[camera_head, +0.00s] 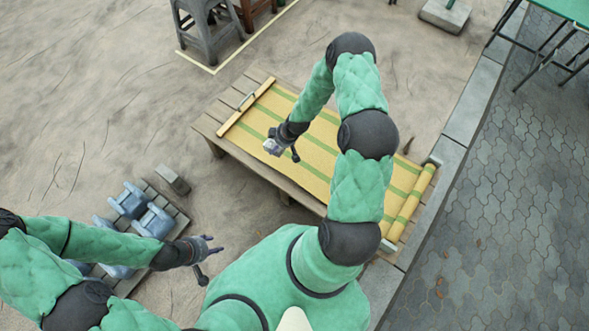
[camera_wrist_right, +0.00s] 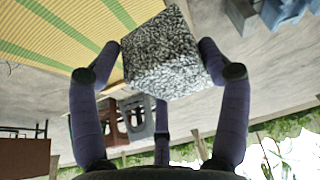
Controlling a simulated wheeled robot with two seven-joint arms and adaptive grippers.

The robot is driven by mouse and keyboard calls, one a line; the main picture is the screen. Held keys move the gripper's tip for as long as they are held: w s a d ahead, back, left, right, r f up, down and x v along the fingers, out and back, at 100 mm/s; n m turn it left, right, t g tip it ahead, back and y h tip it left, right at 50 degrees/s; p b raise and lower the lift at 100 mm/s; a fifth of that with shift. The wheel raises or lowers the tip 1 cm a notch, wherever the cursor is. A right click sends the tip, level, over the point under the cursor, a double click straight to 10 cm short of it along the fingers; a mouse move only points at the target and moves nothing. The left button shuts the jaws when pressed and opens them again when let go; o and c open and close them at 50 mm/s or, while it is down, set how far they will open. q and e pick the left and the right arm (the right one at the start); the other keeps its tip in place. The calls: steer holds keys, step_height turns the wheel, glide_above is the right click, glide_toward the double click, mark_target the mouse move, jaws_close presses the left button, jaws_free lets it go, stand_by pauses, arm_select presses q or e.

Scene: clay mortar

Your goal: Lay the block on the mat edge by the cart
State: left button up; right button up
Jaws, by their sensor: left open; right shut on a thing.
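A grey speckled stone block (camera_wrist_right: 165,55) is held between the fingers of my right gripper (camera_wrist_right: 162,62), filling the middle of the right wrist view. In the head view my right gripper (camera_head: 282,147) hangs over the left part of the yellow mat with green stripes (camera_head: 330,140); the block (camera_head: 270,147) shows only as a small pale patch there. The mat lies on a low wooden platform (camera_head: 206,126). A slatted cart (camera_head: 128,285) carrying blue-grey containers stands at lower left. My left gripper (camera_head: 206,258) is open and empty beside it.
Wooden bars (camera_head: 245,108) edge the mat's left end; a rolled end (camera_head: 412,203) lies right. A stone kerb (camera_head: 455,150) runs along the right.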

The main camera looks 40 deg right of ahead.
steer(key=s+d+f+n, duration=0.1)
steer(key=s+d+f, duration=0.4)
steer(key=d, duration=0.3)
steer(key=s+d+f+n+y, duration=0.1)
steer(key=s+d+f+n, duration=0.1)
steer(key=s+d+f, duration=0.3)
steer(key=s+d, duration=0.3)
steer(key=shift+o, duration=0.2)
steer(key=w+a+f+b, duration=0.3)
steer(key=w+a+f, duration=0.1)
steer(key=w+a, duration=0.1)
steer(key=shift+a+f+b, duration=0.2)
steer(key=shift+a+b, duration=0.15)
steer(key=shift+a, duration=0.25)
steer(key=w+a+f, duration=0.1)
steer(key=a+f+b, duration=0.1)
steer(key=f, duration=0.1)
steer(key=w+a+f+b, duration=0.1)
steer(key=shift+w+a+f, duration=0.1)
steer(key=shift+w+f, duration=0.05)
steer(key=shift+w, duration=0.2)
steer(key=shift+w+a+f+b, duration=0.25)
steer(key=shift+a+f+b, duration=0.15)
steer(key=shift+f, duration=0.1)
step_height(320, 180, down, 3)
steer(key=shift+w+a+f+g+b, duration=0.15)
steer(key=shift+g+b, duration=0.15)
steer(key=shift+b, duration=0.45)
steer(key=shift+f, duration=0.1)
